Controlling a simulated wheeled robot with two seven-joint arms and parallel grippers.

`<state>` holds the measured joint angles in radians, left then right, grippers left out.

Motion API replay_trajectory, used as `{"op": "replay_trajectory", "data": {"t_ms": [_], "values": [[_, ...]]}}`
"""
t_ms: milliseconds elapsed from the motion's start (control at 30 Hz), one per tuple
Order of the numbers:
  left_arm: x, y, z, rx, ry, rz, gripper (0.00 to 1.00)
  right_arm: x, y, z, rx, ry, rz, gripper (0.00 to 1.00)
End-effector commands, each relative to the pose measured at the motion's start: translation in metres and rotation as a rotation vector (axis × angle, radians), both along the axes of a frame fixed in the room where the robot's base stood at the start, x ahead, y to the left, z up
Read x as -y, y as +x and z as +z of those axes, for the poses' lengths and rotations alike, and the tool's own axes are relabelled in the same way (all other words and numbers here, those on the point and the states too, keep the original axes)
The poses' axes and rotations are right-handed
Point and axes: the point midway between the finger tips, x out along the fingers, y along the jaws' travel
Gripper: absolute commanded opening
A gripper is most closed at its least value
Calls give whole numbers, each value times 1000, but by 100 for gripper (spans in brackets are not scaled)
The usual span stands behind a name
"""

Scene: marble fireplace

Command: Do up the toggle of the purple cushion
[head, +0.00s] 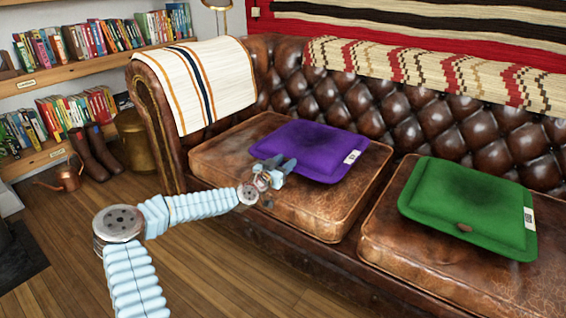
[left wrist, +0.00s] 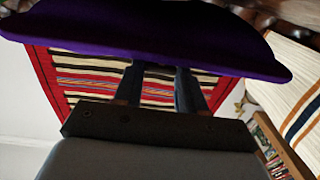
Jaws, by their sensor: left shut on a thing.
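The purple cushion (head: 318,150) lies on the left seat of the brown leather sofa, with a white tag (head: 352,157) at its right edge. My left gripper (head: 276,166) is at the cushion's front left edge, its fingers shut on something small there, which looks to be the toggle. The fingers hide the toggle, and I cannot tell whether it is through its loop. In the left wrist view the cushion (left wrist: 150,28) spans the top, with the fingers (left wrist: 158,85) reaching up to its edge. My right gripper is not in view.
A green cushion (head: 470,205) with a brown toggle (head: 464,228) lies on the right seat. A striped throw (head: 205,85) hangs over the sofa's left arm. Boots (head: 90,152) and a copper watering can (head: 66,178) stand by the bookshelves. The wooden floor in front is clear.

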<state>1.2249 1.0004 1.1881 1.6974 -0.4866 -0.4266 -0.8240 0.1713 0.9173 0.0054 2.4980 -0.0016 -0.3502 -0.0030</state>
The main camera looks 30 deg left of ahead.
Motion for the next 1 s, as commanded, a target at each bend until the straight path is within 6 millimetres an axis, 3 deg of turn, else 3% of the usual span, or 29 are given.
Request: {"op": "replay_trajectory", "data": {"t_ms": [100,300,667,700,833,1000], "values": [[5,0,5,-4,3,72,10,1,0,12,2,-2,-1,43],[5,0,2,-1,2,201,10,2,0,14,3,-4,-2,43],[2,-1,0,-1,2,229,10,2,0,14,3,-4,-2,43],[2,-1,0,-1,2,229,46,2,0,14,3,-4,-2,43],[2,-1,0,0,2,228,66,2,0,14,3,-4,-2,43],[3,-1,1,0,2,227,66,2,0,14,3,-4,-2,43]]}}
